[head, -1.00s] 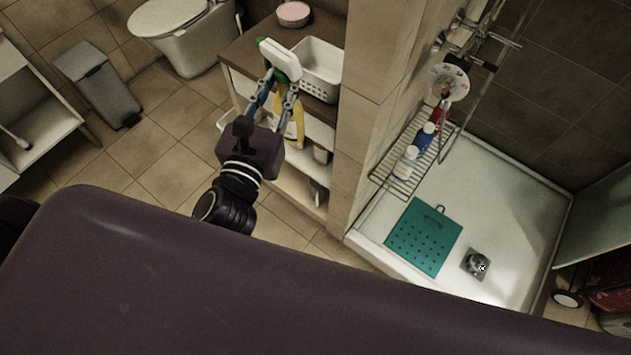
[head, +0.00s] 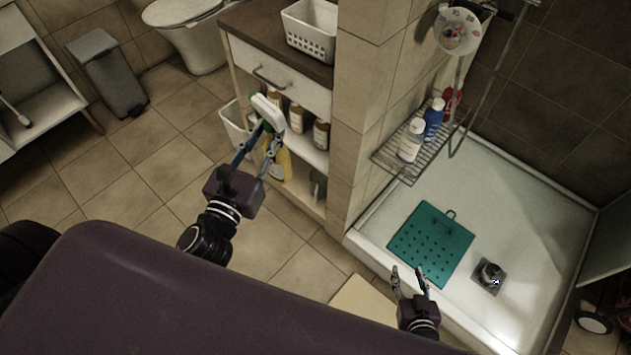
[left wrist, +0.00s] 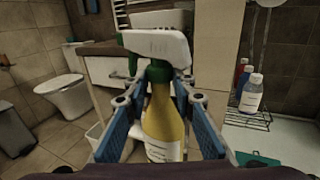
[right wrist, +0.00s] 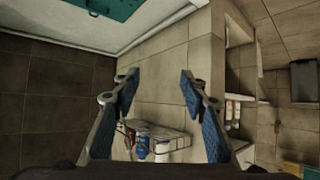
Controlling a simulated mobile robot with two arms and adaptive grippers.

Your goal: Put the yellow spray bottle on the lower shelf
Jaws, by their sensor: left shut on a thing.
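The yellow spray bottle (head: 284,166), with a white and green trigger head, is in my left gripper (head: 260,138) in front of the cabinet. In the left wrist view the bottle (left wrist: 163,125) is upright between the blue fingers (left wrist: 150,100), which close around it below the head. The cabinet's lower shelf (head: 307,201) is partly hidden behind the bottle and gripper. A grey item stands at its right side. My right gripper (head: 410,275) is open and empty near the shower tray; its fingers (right wrist: 160,85) are wide apart in the right wrist view.
Several brown bottles (head: 321,135) stand on the shelf above, under a drawer (head: 270,77). A white basket (head: 312,30) is on the cabinet top. A tiled wall (head: 350,150) separates the cabinet from the shower tray (head: 520,200) and wire rack (head: 400,168).

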